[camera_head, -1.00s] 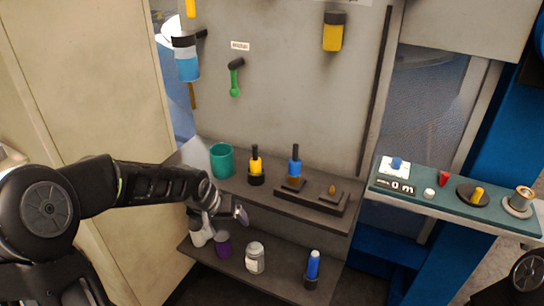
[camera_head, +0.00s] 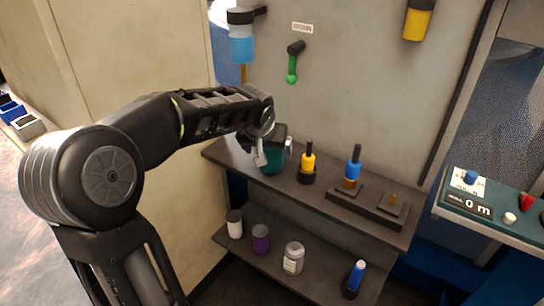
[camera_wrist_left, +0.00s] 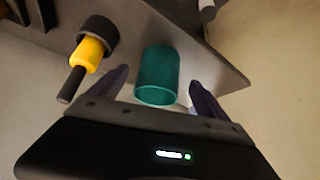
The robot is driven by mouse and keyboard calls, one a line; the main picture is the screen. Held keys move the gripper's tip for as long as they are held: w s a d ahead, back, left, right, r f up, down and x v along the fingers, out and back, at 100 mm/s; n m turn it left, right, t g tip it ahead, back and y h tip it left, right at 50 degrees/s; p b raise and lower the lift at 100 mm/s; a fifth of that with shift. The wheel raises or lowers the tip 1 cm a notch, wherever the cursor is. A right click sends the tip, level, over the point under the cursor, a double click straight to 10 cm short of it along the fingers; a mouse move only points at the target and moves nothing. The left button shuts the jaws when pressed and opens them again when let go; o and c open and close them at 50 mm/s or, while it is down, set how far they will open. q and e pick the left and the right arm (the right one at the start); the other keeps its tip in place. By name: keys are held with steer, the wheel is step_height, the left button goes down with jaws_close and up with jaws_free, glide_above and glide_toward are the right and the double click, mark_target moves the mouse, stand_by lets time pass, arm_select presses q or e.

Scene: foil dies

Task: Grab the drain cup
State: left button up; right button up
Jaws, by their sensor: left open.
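The drain cup, a teal-green cylinder (camera_head: 272,162), stands on the upper dark shelf at its left end in the head view, partly hidden by my left gripper (camera_head: 275,154). In the left wrist view the cup (camera_wrist_left: 157,76) lies between the two fingers of my left gripper (camera_wrist_left: 160,88). The fingers are apart, one on each side of the cup, with visible gaps. My right gripper is not in these views.
A yellow-handled tool (camera_head: 308,162) stands in a black holder just right of the cup. A blue-handled tool (camera_head: 353,165) stands farther right. A green-handled valve (camera_head: 292,68) hangs on the wall above.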

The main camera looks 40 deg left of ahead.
arm_select(q)
steer(key=shift+w+a+f, duration=0.1)
steer(key=shift+w+f, duration=0.1)
steer(key=shift+f, duration=0.2)
steer(key=x, duration=0.5)
steer(key=shift+w, duration=0.15)
steer(key=shift+c, duration=0.5)
steer(key=c, duration=1.4)
